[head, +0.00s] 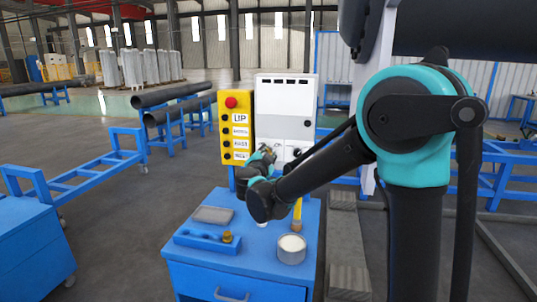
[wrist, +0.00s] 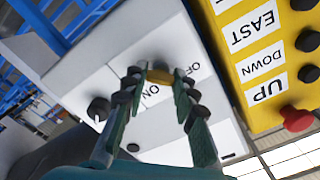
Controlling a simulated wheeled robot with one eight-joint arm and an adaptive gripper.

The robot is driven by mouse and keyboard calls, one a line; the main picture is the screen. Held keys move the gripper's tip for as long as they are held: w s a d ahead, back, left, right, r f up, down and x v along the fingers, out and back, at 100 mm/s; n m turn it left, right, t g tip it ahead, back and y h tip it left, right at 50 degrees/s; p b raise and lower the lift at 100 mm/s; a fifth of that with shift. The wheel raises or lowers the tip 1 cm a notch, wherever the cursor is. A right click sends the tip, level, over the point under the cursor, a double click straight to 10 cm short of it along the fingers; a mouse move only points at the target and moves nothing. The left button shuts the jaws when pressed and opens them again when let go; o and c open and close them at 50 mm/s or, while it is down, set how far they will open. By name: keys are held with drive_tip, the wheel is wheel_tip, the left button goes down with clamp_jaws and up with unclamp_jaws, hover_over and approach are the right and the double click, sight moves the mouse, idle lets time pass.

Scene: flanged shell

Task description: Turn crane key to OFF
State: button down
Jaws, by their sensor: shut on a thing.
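The white control panel (head: 285,97) stands upright behind the blue cabinet in the head view. In the wrist view the panel (wrist: 105,75) appears turned over, with an ON label and an OFF label beside the key. The crane key (wrist: 159,76) is a small yellowish piece on the panel face. My gripper (wrist: 157,82) is shut on it, one finger on each side. In the head view my gripper (head: 266,153) reaches the lower left of the panel and hides the key. I cannot tell which label the key points to.
A yellow button box (head: 237,130) with a red knob stands close left of the panel. A dark knob (wrist: 98,108) sits on the same panel. The blue cabinet (head: 180,265) below holds a grey pad, a blue tray and a round tin (head: 291,249).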

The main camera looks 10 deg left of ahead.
idle(0.4)
drive_tip(key=c, duration=1.2)
unclamp_jaws()
drive_tip(key=shift+s, duration=0.1)
drive_tip(key=s+a, duration=0.1)
drive_tip(key=s, duration=1.1)
